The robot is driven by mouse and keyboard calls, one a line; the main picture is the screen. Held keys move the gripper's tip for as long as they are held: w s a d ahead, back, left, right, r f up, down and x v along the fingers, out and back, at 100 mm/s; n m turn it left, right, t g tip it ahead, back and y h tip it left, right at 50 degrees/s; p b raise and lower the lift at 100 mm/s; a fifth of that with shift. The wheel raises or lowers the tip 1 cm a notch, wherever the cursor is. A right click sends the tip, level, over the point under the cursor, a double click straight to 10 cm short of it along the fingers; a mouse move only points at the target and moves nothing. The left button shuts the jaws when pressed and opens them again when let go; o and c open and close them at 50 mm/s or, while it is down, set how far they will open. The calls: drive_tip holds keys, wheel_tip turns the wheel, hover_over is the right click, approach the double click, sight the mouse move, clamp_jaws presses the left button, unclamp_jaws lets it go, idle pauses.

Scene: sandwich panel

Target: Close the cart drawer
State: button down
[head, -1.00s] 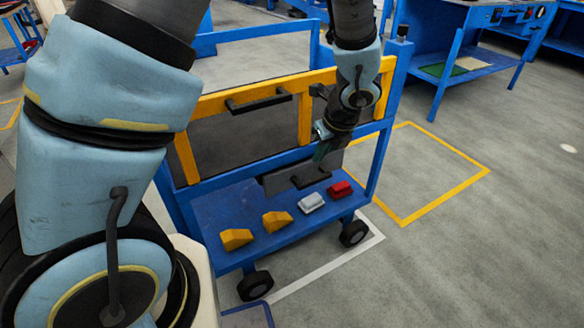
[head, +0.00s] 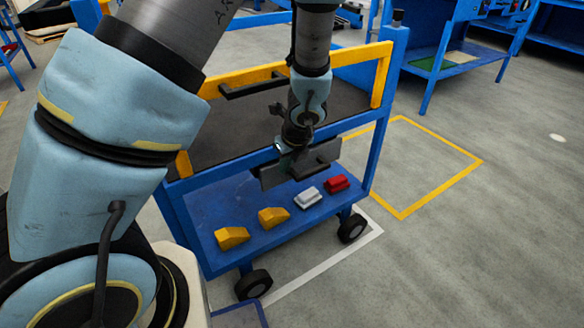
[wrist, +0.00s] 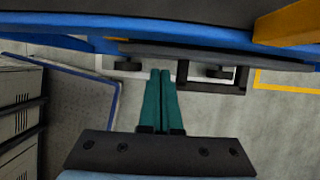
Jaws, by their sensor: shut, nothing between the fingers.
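The blue cart (head: 205,258) stands before me with a grey drawer front (head: 272,178) under its top, carrying a black handle (head: 316,163). In the head view the front hangs over the lower shelf; how far the drawer stands out is hard to tell. My gripper (head: 287,157) is at the drawer front, left of the handle, and hides part of it. In the wrist view, the green fingers (wrist: 160,98) are together and empty. Their tips are just below the dark drawer edge (wrist: 210,55), left of the handle (wrist: 212,88); contact is unclear.
The cart's yellow rail (head: 375,75) carries another black handle (head: 252,86). On the lower shelf lie two yellow blocks (head: 231,238), a white block (head: 307,197) and a red block (head: 337,183). The floor right of the cart is clear around a yellow marked square (head: 482,161).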

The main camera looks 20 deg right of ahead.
drive_tip(key=shift+w+a, duration=0.1)
drive_tip(key=shift+w, duration=0.4)
drive_tip(key=shift+w+a+r+p, duration=0.1)
drive_tip(key=shift+w+p, duration=0.2)
drive_tip(key=shift+w, duration=0.15)
drive_tip(key=shift+w+a+r+p, duration=0.1)
drive_tip(key=shift+w+p, duration=0.15)
drive_tip(key=shift+w, duration=0.15)
drive_tip(key=shift+w+f, duration=0.15)
drive_tip(key=shift+w, duration=0.2)
drive_tip(key=s+d+r, duration=0.1)
drive_tip(key=s, duration=0.5)
drive_tip(key=s+d+r, duration=0.1)
drive_tip(key=s, duration=0.6)
drive_tip(key=shift+s+d+r+b, duration=0.15)
drive_tip(key=shift+d+r+b, duration=0.1)
drive_tip(key=shift+r+b, duration=0.15)
